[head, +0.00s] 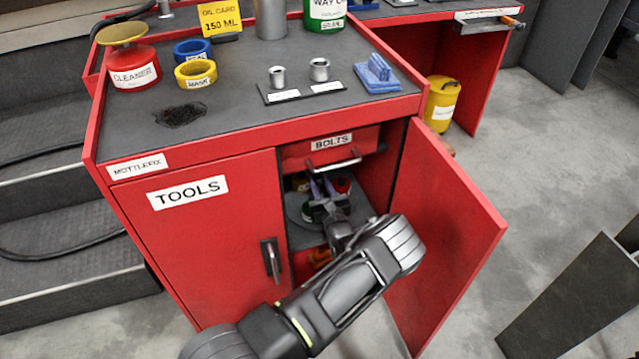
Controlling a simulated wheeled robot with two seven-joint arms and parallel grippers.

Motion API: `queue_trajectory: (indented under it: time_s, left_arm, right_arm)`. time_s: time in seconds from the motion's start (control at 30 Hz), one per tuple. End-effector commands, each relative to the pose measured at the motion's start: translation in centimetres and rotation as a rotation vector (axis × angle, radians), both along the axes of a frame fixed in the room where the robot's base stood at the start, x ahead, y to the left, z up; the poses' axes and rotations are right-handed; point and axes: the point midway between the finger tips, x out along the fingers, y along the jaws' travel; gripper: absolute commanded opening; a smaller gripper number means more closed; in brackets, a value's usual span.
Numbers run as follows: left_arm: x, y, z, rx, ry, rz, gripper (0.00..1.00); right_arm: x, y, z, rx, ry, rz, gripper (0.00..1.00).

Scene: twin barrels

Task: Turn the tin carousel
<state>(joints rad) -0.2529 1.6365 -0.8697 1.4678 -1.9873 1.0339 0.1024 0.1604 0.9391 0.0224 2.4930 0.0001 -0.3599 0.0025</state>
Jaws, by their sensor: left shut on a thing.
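The tin carousel (296,212) is a round grey turntable inside the open right-hand compartment of the red cabinet. The exact part held is hidden between the fingers. My left wrist and forearm cover the front of the carousel. My right gripper is not in view.
The right cabinet door (450,230) stands open beside my left arm; the TOOLS door (215,240) is shut. The BOLTS drawer (330,148) is just above the carousel. Containers and sockets stand on the cabinet top (235,105).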

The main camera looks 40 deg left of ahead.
Motion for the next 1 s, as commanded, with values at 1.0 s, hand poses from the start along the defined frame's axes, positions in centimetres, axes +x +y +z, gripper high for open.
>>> queue_trajectory:
  time_s: [1.0]
  left_arm:
    - [-0.03,-0.01,-0.05,-0.001,0.001,0.000,0.00]
  right_arm:
    - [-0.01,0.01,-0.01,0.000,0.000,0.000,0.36]
